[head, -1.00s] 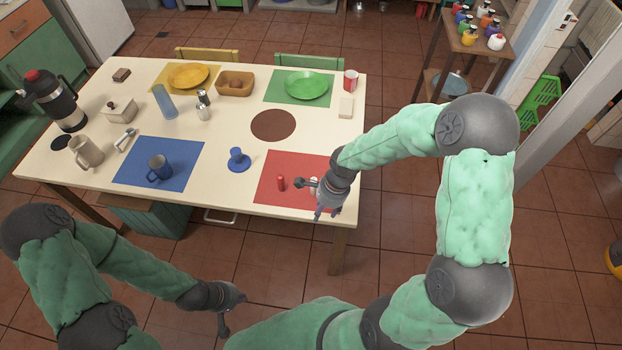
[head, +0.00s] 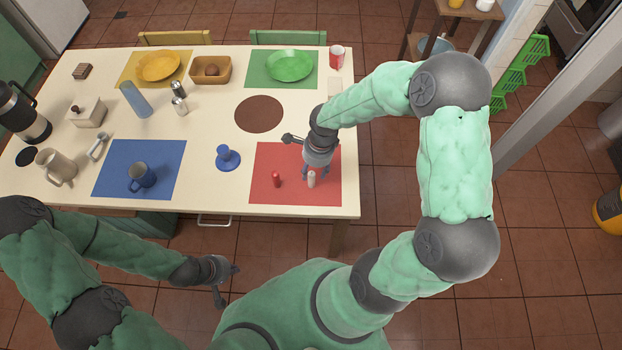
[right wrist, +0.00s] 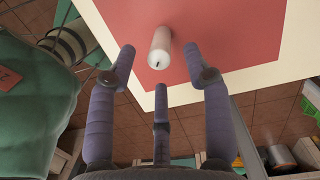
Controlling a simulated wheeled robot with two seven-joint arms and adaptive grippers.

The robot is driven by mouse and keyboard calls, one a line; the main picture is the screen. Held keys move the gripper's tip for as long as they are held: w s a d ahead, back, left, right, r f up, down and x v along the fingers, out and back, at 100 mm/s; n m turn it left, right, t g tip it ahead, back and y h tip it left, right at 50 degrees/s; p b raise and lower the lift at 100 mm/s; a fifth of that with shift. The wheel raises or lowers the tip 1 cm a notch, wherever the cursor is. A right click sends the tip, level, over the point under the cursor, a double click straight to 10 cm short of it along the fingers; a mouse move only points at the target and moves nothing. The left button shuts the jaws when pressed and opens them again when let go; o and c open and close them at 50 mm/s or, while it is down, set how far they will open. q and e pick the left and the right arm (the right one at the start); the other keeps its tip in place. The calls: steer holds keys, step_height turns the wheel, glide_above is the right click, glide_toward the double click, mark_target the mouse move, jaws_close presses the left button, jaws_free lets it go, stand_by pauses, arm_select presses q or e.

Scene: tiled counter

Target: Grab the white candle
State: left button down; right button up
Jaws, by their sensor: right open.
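The white candle (head: 311,179) stands upright on the red placemat (head: 327,195). My right gripper (head: 316,170) is over the mat, right behind the white candle. In the right wrist view the white candle (right wrist: 159,48) is ahead of and between the spread fingers of my right gripper (right wrist: 158,62), which is open and empty.
A brown round mat (head: 259,114) lies behind. A blue mat (head: 115,180) with a mug (head: 142,177) is further left.

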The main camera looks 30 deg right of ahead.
mark_target(312, 179)
steer(key=shift+w+a+f+b, duration=0.15)
steer(key=shift+f+b, duration=0.1)
steer(key=shift+f, duration=0.65)
steer(key=shift+a+f+b, duration=0.15)
steer(key=shift+f+b, duration=0.15)
steer(key=shift+f, duration=0.65)
steer(key=shift+w+a+f+b, duration=0.15)
steer(key=shift+f+b, duration=0.1)
steer(key=shift+f, duration=0.65)
steer(key=shift+s, duration=0.1)
jaws_close()
